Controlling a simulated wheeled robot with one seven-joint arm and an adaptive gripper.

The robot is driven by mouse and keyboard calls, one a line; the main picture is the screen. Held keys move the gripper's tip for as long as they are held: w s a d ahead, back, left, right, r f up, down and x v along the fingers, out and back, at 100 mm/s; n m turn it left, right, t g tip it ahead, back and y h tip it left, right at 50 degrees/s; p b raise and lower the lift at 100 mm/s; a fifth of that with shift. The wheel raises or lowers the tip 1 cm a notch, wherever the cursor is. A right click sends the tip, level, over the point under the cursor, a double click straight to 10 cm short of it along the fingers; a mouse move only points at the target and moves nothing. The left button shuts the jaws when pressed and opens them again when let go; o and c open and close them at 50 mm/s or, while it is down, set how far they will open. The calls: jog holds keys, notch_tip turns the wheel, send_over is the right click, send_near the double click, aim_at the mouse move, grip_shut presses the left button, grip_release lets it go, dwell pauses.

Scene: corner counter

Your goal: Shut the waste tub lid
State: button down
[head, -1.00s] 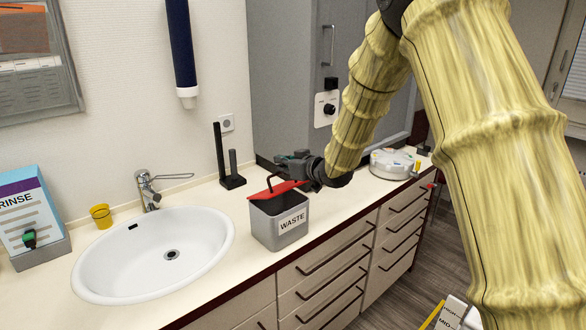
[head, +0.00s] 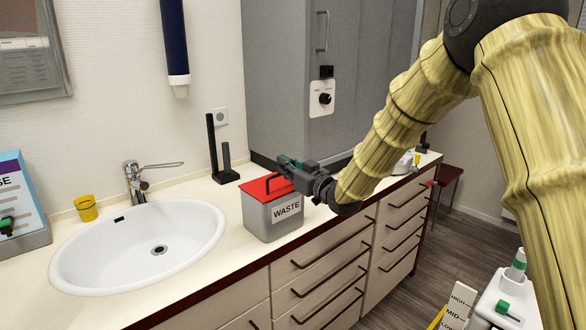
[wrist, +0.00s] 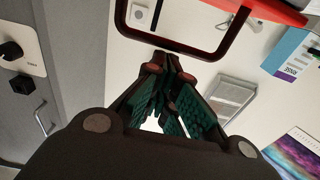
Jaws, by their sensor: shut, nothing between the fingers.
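The waste tub (head: 262,217) is a grey box with a "WASTE" label, standing on the counter to the right of the sink. Its red lid (head: 256,189) lies over the top and looks level with the rim; no dark opening shows. The lid's far right part is hidden by my gripper. A black loop handle stands up from the lid. My gripper (head: 283,163) is shut and empty, just above the lid's right side, close to the handle. In the wrist view the handle (wrist: 175,46) is just beyond the fingertips, with the red lid (wrist: 280,10) at the top right.
The white sink (head: 75,268) and tap (head: 135,185) are left of the tub, with a yellow cup (head: 86,208) beyond. A black stand (head: 224,177) is behind the tub. A grey cabinet (head: 290,70) rises behind my arm. The counter's front edge is close to the tub.

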jog(key=shift+s+d+f, duration=0.15)
jog(key=shift+f, duration=0.2)
dwell(0.3)
